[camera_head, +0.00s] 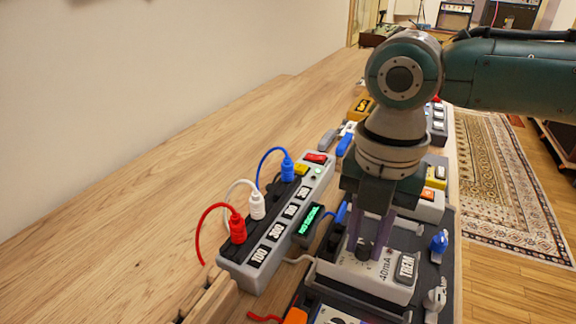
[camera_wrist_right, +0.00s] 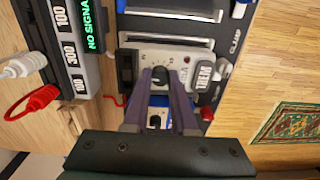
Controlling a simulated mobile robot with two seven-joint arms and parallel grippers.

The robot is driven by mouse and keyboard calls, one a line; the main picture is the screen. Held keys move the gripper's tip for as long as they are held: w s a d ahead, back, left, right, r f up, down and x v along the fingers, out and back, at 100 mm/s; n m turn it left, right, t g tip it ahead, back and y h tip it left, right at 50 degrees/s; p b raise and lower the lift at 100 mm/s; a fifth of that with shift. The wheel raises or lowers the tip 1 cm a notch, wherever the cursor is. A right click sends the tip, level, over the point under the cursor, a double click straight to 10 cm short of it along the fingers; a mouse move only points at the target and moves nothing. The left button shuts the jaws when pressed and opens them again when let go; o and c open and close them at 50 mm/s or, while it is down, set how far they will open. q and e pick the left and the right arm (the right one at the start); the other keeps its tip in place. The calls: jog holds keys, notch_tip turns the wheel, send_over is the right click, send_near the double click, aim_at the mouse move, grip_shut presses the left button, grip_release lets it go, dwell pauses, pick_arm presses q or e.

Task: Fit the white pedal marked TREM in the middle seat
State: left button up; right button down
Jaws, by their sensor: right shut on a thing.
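The white pedal marked TREM (camera_head: 341,268) is at the dark pedal board (camera_head: 447,262), over its middle part. My right gripper (camera_head: 368,248) points down and is shut on the pedal's dark knob. In the right wrist view the fingers (camera_wrist_right: 160,86) close around that knob, and the TREM footswitch on the white pedal (camera_wrist_right: 184,54) faces right. I cannot tell whether the pedal's underside rests fully in the seat. My left gripper is out of view.
A grey power strip (camera_head: 248,280) with red, white and blue plugs stands left of the board. A small display (camera_head: 310,221) reads NO SIGNAL. A blue clamp-like part (camera_head: 439,241) sits on the board's right edge. Other pedals stand behind and in front. The wooden tabletop at left is clear.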

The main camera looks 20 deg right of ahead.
jog(key=shift+f, duration=0.35)
jog(key=shift+f, duration=0.1)
dwell(0.6)
jog(key=shift+f, duration=0.25)
dwell(0.5)
jog(key=shift+f, duration=0.1)
dwell(0.4)
jog(key=c, duration=0.9)
grip_release()
jog(key=shift+o, duration=1.3)
jog(key=shift+c, duration=0.2)
